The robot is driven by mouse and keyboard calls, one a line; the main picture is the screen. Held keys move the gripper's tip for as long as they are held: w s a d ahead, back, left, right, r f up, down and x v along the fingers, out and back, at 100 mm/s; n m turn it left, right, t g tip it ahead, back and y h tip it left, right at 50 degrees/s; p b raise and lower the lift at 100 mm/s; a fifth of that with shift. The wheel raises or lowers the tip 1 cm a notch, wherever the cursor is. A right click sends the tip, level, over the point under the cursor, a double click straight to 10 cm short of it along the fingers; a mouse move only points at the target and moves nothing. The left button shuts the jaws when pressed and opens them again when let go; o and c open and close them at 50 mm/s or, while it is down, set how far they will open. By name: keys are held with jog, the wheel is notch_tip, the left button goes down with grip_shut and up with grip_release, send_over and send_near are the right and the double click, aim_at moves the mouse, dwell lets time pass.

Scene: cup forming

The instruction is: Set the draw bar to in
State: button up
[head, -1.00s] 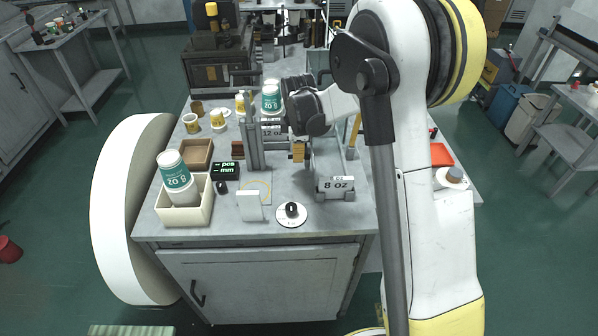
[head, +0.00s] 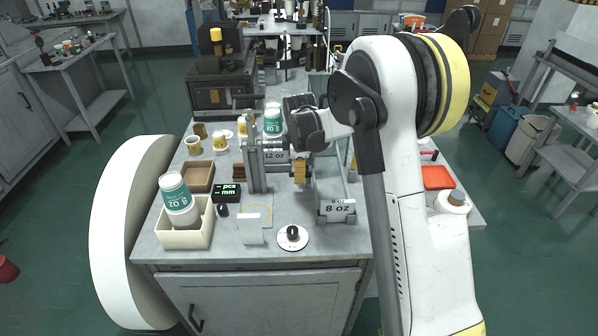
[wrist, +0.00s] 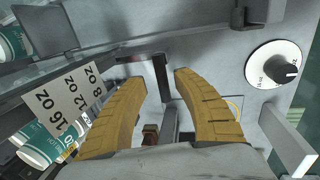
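In the wrist view, my gripper (wrist: 157,79) has two yellow ribbed fingers spread apart, with nothing held between them. A dark angled bar (wrist: 160,77), which may be the draw bar, shows between and just beyond the fingertips. I cannot tell whether they touch it or whether it is in or out. My arm hides part of the fixture's right side.
A white tray (head: 186,238) with a cup, a small pcs/mm display (head: 227,191) and a white upright plate (head: 250,229) are to the left. A red tray (head: 437,177) is at right.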

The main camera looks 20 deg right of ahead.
notch_tip(320, 180, up, 12)
jog(key=s, duration=0.2)
jog(key=shift+a, duration=0.35)
jog(key=shift+f, duration=0.15)
jog(key=shift+s, duration=0.1)
jog(key=s+a+r+m+t+b, duration=0.1)
jog(key=s+a+m+b, duration=0.15)
jog(key=s, duration=0.55)
jog(key=s+a+r+m+t+b, duration=0.1)
jog(key=s+m+t+b, duration=0.2)
jog(key=s, duration=0.4)
jog(key=s+a+f+m+b, duration=0.1)
jog(key=s+f+m+b, duration=0.1)
jog(key=s+f+m, duration=0.2)
jog(key=s+a+f+m+t+b, duration=0.1)
jog(key=s+f+m, duration=0.3)
jog(key=s, duration=0.6)
jog(key=shift+s+a+m+y+b, duration=0.25)
jog(key=shift+a+m+y+b, duration=0.15)
jog(key=shift+b, duration=0.5)
jog(key=shift+f, duration=0.15)
